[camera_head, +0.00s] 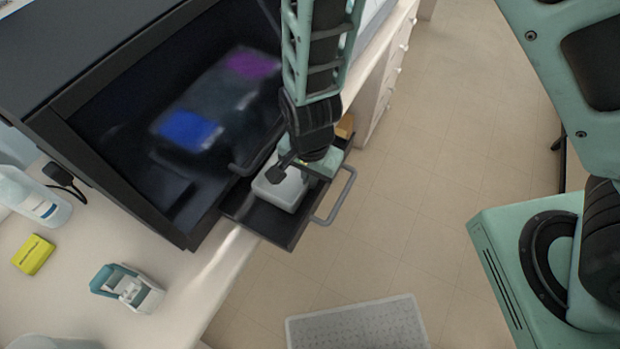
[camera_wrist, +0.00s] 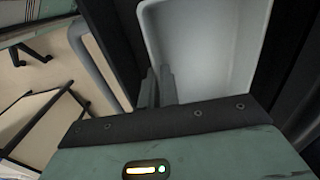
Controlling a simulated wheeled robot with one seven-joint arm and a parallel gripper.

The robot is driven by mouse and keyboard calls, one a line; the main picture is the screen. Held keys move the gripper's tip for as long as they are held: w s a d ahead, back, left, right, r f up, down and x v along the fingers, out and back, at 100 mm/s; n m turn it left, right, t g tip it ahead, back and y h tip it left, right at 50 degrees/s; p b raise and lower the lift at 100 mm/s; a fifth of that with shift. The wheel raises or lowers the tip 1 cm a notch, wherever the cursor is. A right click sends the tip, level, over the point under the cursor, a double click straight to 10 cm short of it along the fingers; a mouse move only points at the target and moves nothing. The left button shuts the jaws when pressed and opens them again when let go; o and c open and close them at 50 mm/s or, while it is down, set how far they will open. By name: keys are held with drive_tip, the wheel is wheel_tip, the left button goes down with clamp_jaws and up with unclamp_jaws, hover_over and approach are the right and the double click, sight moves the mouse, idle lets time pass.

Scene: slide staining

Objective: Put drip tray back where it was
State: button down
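The drip tray (camera_head: 281,194) is a pale grey-white open box with rounded corners. In the head view it is at the pulled-out black drawer (camera_head: 262,218) of the dark machine; I cannot tell whether it rests on the drawer floor or hangs just above it. In the wrist view the drip tray (camera_wrist: 210,45) fills the upper middle. My gripper (camera_wrist: 160,84) has its two dark fingers close together, one on each side of the tray's near left wall. In the head view my gripper (camera_head: 292,172) is over the tray and hides part of it.
The drawer's grey handle (camera_head: 338,196) sticks out over the floor. On the white counter left of the machine are a teal-and-white device (camera_head: 128,288), a yellow box (camera_head: 33,254) and a bottle (camera_head: 35,197). A pale perforated mat (camera_head: 357,325) lies on the floor.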

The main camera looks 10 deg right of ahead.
drive_tip(key=shift+f, duration=0.1)
drive_tip(key=c, duration=1.6)
unclamp_jaws()
drive_tip(key=shift+c, duration=0.2)
wheel_tip(320, 180, up, 12)
drive_tip(key=s+d+r+n, duration=0.8)
drive_tip(key=s+r+n, duration=0.3)
drive_tip(key=n, duration=0.4)
drive_tip(key=shift+s+y+b, duration=0.15)
drive_tip(key=shift+y+b, duration=0.15)
drive_tip(key=shift+b, duration=0.15)
